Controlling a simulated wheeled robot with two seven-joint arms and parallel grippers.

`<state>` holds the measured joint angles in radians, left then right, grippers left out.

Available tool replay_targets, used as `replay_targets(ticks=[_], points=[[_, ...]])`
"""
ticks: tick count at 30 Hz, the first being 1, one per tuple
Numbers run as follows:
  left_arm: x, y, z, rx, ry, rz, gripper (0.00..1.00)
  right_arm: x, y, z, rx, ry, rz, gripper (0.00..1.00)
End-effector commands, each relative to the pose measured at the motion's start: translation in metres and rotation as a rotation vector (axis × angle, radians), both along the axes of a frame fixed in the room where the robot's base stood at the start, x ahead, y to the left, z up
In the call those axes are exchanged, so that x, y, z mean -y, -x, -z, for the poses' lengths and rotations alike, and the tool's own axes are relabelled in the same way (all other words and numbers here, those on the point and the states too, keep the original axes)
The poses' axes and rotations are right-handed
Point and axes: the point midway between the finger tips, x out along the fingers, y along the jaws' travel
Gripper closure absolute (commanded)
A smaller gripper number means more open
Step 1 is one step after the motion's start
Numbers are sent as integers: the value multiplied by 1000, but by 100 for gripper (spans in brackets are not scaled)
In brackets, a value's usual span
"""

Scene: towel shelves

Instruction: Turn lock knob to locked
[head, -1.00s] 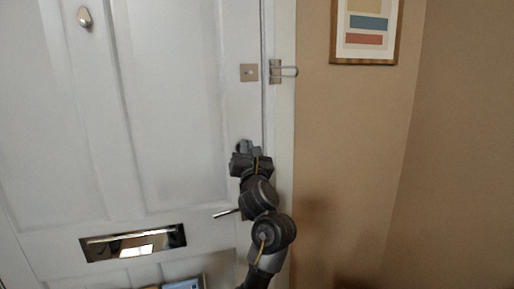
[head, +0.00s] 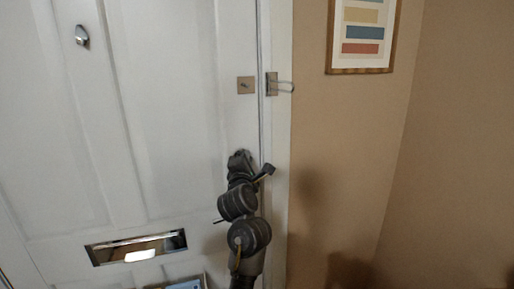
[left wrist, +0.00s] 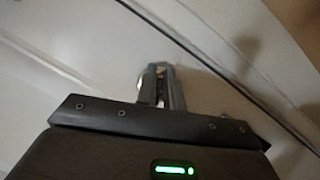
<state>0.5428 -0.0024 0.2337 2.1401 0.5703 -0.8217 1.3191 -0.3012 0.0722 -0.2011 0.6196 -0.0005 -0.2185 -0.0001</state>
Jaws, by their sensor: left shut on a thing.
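The white door (head: 180,110) fills the left of the head view. My left gripper (head: 240,156) is at the door's right edge, below a small square metal plate. Its fingers are shut on the lock knob, which they and the wrist mostly hide in the head view. In the left wrist view the two grey fingers (left wrist: 160,88) point at the door face and close around a small metal piece, the lock knob (left wrist: 160,70). Which way the knob points cannot be told. My right gripper is not in view.
A mail slot (head: 136,247) is lower left, a metal peephole cover (head: 82,36) upper left. A framed picture (head: 361,32) hangs on the tan wall (head: 345,150).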

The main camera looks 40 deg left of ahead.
Motion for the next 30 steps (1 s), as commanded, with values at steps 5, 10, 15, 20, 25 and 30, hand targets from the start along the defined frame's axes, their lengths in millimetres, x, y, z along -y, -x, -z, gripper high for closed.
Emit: replay_targets(ticks=[5, 10, 15, 20, 25, 30], points=[[1, 0, -9, -116, -87, 2, 100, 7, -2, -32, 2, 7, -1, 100], [2, -1, -8, -203, -151, 2, 100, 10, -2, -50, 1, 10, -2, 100], [2, -1, -7, -264, -196, 1, 100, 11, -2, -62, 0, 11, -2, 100], [2, -1, -6, -296, -221, 0, 100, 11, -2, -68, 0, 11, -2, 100], [1, -1, -5, -308, -232, -1, 100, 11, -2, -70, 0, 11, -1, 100], [1, -1, -5, -309, -235, -2, 100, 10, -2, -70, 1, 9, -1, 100]])
